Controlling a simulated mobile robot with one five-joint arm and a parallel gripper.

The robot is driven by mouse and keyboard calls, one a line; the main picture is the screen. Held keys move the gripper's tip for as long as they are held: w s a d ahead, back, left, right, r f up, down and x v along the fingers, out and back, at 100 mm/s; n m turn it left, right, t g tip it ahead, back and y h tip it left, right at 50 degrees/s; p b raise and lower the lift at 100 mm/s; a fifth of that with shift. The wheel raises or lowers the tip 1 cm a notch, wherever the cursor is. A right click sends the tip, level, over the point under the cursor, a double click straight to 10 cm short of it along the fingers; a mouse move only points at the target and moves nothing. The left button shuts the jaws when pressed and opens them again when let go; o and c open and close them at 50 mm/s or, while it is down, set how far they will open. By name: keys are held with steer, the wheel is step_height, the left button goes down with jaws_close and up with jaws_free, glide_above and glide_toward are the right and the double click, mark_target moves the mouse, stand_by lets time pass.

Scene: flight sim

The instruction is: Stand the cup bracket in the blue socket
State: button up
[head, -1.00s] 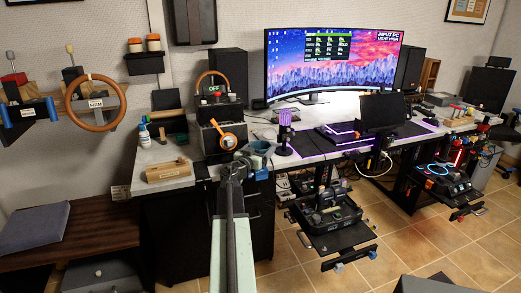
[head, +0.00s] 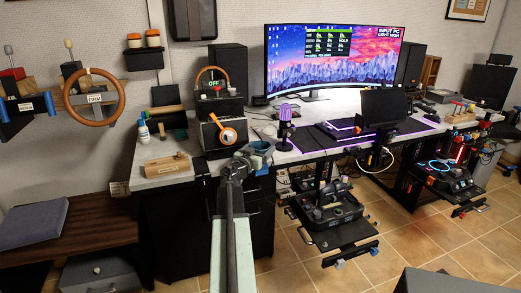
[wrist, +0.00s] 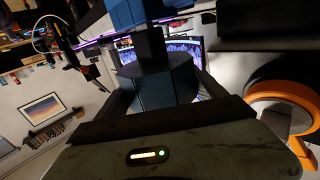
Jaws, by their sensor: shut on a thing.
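My gripper (head: 240,164) is at the front edge of the desk, in the middle of the head view. It is shut on a blue-grey faceted piece, which I take to be the cup bracket (wrist: 158,88). In the wrist view this piece sits between the two fingers. A dark neck runs up from it to a brighter blue part (wrist: 128,12) at the top edge; I cannot tell whether that is the bracket or the socket. In the head view, blue-grey shapes (head: 258,149) show just beyond the fingers. I cannot make out the blue socket for sure.
An orange ring-shaped thing (head: 227,136) stands close beside my gripper and looms at the right in the wrist view (wrist: 285,100). A wooden block (head: 167,164) lies on the desk at left. A purple microphone (head: 285,114) stands to the right. Trays hang below the desk (head: 332,212).

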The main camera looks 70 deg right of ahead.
steer(key=shift+f, duration=0.3)
steer(key=o, duration=1.5)
steer(key=shift+r, duration=0.1)
steer(key=a, duration=0.7)
steer(key=shift+w+a, duration=0.4)
steer(key=shift+w, duration=0.1)
